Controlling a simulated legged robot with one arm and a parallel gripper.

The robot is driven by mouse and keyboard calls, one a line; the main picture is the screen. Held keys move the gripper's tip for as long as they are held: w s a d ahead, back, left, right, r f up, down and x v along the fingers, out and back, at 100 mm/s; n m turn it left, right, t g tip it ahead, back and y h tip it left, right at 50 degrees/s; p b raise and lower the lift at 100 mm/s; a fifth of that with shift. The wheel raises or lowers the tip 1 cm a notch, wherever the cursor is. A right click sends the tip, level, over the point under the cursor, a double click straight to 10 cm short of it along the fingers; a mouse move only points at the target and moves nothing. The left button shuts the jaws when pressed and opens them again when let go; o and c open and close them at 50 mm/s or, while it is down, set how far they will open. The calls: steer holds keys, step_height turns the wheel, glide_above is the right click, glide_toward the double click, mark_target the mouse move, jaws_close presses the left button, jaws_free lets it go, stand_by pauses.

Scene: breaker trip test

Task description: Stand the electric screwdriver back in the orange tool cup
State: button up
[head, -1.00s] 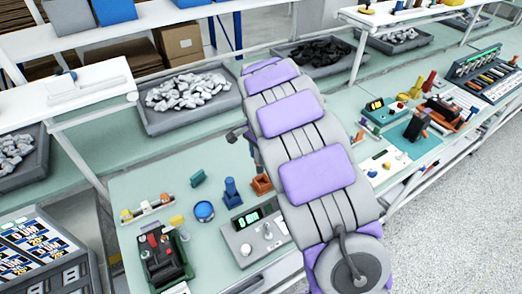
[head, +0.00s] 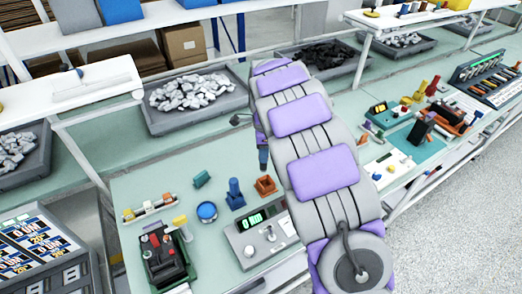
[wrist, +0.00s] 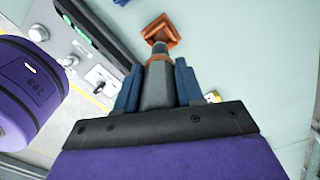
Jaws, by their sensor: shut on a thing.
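The orange tool cup (head: 265,186) stands on the pale green bench, just behind the grey meter box. In the wrist view the cup (wrist: 161,30) is beyond my fingertips, near the top. My gripper (wrist: 158,68) has blue fingers shut on the electric screwdriver (wrist: 158,88), a grey body with an orange band. Its far end points toward the cup and overlaps the cup's near edge in the picture; I cannot tell whether they touch. In the head view my gripper (head: 263,157) is mostly hidden behind my arm, and the screwdriver cannot be made out clearly.
The grey meter box (head: 260,233) with a green display is close to the cup. A blue stand (head: 235,194) and a blue round tin (head: 207,211) are left of it. A black-and-red device (head: 165,255) sits at front left. Grey bins (head: 190,118) line the back.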

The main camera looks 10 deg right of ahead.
steer(key=shift+d+r+p, duration=0.15)
steer(key=shift+d+p, duration=0.25)
steer(key=shift+d, duration=0.3)
steer(key=shift+a+f, duration=0.2)
steer(key=shift+f, duration=0.65)
steer(key=shift+a+f, duration=0.2)
steer(key=shift+f, duration=0.7)
steer(key=shift+a+f, duration=0.2)
steer(key=shift+f, duration=0.65)
steer(key=shift+d+f, duration=0.35)
steer(key=shift+d, duration=0.35)
steer(key=shift+a, duration=0.5)
steer(key=shift+d, duration=0.1)
steer(key=shift+d, duration=0.35)
